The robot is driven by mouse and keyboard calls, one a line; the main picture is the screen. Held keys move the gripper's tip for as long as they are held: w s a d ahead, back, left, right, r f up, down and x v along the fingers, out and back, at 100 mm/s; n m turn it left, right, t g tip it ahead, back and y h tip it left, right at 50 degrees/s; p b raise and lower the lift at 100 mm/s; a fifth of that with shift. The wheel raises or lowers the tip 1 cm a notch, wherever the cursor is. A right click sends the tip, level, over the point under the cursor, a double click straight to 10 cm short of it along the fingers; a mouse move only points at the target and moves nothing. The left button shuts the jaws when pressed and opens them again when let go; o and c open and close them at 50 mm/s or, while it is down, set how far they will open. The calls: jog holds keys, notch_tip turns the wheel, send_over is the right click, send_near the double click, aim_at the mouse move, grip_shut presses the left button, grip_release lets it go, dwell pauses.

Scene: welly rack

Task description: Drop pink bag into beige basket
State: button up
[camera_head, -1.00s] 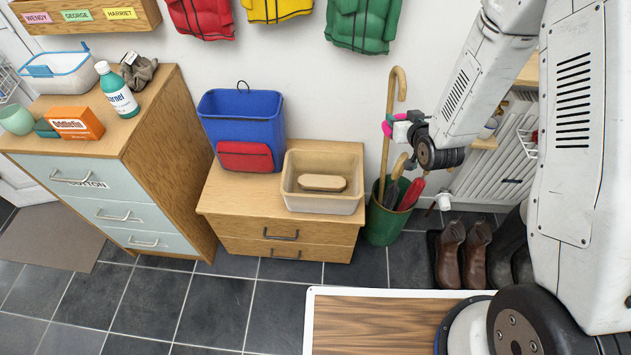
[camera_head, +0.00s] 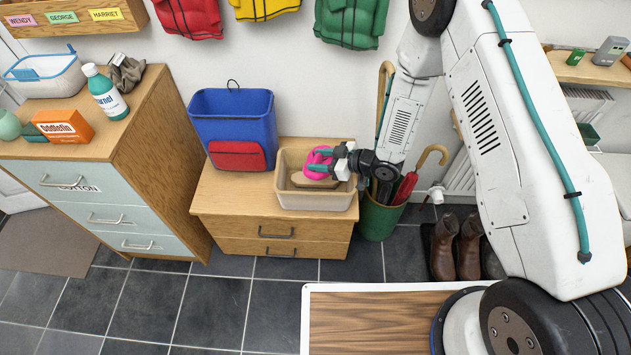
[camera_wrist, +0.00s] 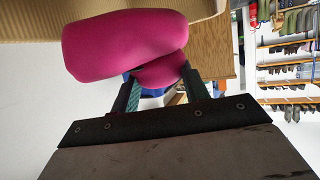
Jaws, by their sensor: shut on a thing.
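The beige basket (camera_head: 305,201) stands on the right side of the low wooden drawer unit. The pink bag (camera_head: 317,159) is held over the basket's opening. My gripper (camera_head: 323,160) reaches in from the right and is shut on the bag. In the wrist view the bag (camera_wrist: 122,46) fills the upper middle, between and beyond the two fingers (camera_wrist: 160,84). A beige ribbed surface, seemingly the basket (camera_wrist: 30,22), lies behind it. Whether the bag touches the basket cannot be told.
A tan oval block (camera_head: 312,182) lies in the basket, partly hidden. A blue bin (camera_head: 232,117) with a red front pocket stands close by on the left. A green umbrella stand (camera_head: 380,218) with canes is just right. Brown boots (camera_head: 456,247) stand on the floor.

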jog(key=shift+f, duration=1.1)
jog(key=o, duration=1.1)
jog(key=shift+o, duration=0.2)
jog(key=v, duration=0.8)
jog(key=shift+w, duration=0.1)
